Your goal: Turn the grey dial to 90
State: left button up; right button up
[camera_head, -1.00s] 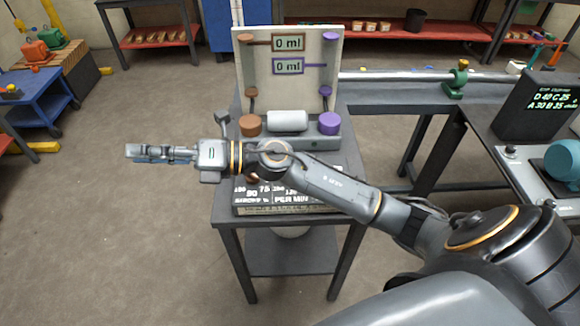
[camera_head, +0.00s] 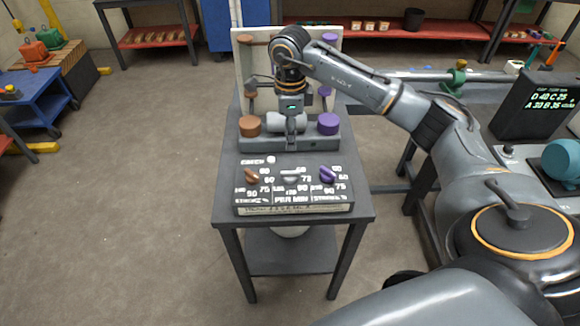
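The grey dial (camera_head: 291,177) is the middle one of three on a dark control box (camera_head: 245,208) at the front of the small table. Its grip lies roughly sideways; I cannot tell its exact setting. Printed numbers surround it, and a label reading "PER MIN" is below it. My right gripper (camera_head: 291,143) points down behind the dial, above it in the picture, in front of the white cylinder and apart from the dial. Its fingers show as one narrow shape, so I cannot tell whether they are open. My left gripper is not in view.
A brown dial (camera_head: 252,177) and a purple dial (camera_head: 327,174) flank the grey one closely. Behind the box is a unit with a brown knob (camera_head: 250,125), a purple knob (camera_head: 328,124), a white cylinder (camera_head: 285,121) and an upright panel (camera_head: 240,75). Floor at left is clear.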

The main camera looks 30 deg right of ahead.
aim_at(290, 172)
notch_tip(290, 172, down, 11)
jog(key=p, duration=0.3)
jog(key=shift+a, duration=0.1)
jog(key=shift+f, duration=0.8)
grip_shut()
